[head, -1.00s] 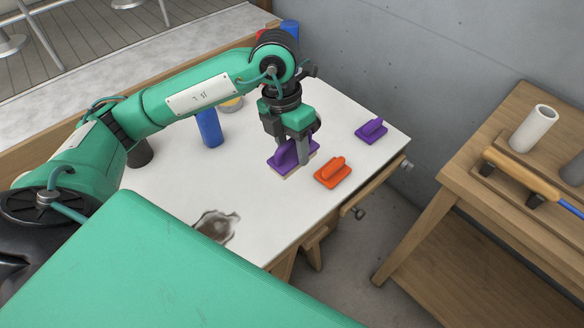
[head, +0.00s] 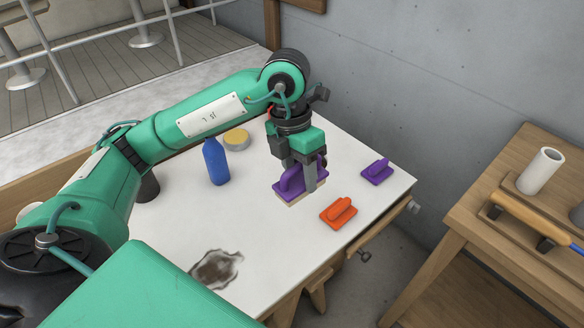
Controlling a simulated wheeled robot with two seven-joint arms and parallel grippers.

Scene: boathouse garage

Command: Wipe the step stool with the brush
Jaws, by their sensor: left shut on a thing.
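My left gripper (head: 297,170) points down and is shut on a purple brush (head: 289,186) with a pale underside. The brush is level and appears slightly above the white-topped wooden table (head: 250,240); the gap is hard to judge. A dark, irregular stain (head: 215,268) lies on the white top, toward the front left of the brush. I cannot make out a separate step stool; the stained surface is this white top. My right gripper is not in view.
An orange handled block (head: 338,212) and a smaller purple one (head: 377,171) lie right of the brush. A blue bottle (head: 215,162), a yellow-topped tin (head: 236,138) and a dark cup (head: 148,187) stand left. A wooden bench (head: 480,215) stands right. The grey wall is behind.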

